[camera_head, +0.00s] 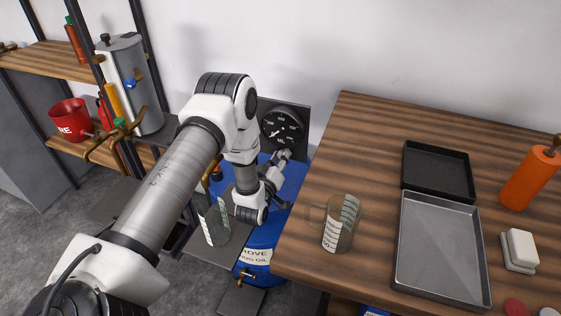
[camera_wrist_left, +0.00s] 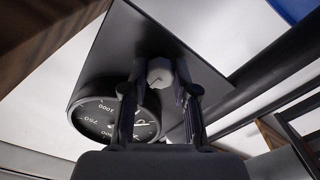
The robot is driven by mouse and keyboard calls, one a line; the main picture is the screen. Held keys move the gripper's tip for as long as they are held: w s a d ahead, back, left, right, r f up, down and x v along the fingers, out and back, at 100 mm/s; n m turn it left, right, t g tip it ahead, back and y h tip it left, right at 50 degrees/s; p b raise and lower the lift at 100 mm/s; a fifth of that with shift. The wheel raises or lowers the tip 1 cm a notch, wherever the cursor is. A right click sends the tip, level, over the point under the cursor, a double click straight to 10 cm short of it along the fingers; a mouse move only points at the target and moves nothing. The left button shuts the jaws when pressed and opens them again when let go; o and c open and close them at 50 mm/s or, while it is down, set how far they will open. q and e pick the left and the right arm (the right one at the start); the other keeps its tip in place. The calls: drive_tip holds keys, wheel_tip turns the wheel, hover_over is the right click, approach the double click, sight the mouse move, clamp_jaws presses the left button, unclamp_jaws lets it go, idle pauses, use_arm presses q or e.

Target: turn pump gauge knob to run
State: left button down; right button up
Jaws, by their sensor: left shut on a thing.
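The pump gauge (camera_head: 282,127) has a round black dial with white numbers and sits on a dark panel (camera_head: 297,107) by the wall. In the left wrist view the dial (camera_wrist_left: 98,118) is partly hidden behind a finger. A pale faceted knob (camera_wrist_left: 159,70) with a dark mark is on the panel beside the dial. My left gripper (camera_head: 283,157) is just below the dial. In the left wrist view its fingers (camera_wrist_left: 158,92) are on both sides of the knob, shut on it. In the head view the knob is hidden by the gripper. No "run" marking is readable.
A blue drum (camera_head: 262,240) stands below the gauge. A wooden table (camera_head: 380,125) at right holds a glass beaker (camera_head: 341,222), a black tray (camera_head: 437,197), a metal tray (camera_head: 480,270) and an orange bottle (camera_head: 527,178). Another beaker (camera_head: 215,222) stands near my arm.

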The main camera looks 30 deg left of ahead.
use_arm(q)
drive_tip(key=shift+f+n, duration=0.1)
drive_tip(key=shift+n, duration=0.4)
drive_tip(key=c, duration=0.9)
unclamp_jaws()
drive_tip(key=shift+s, duration=0.1)
drive_tip(key=v, duration=0.7)
drive_tip(key=shift+s, duration=0.2)
drive_tip(key=shift+d, duration=0.15)
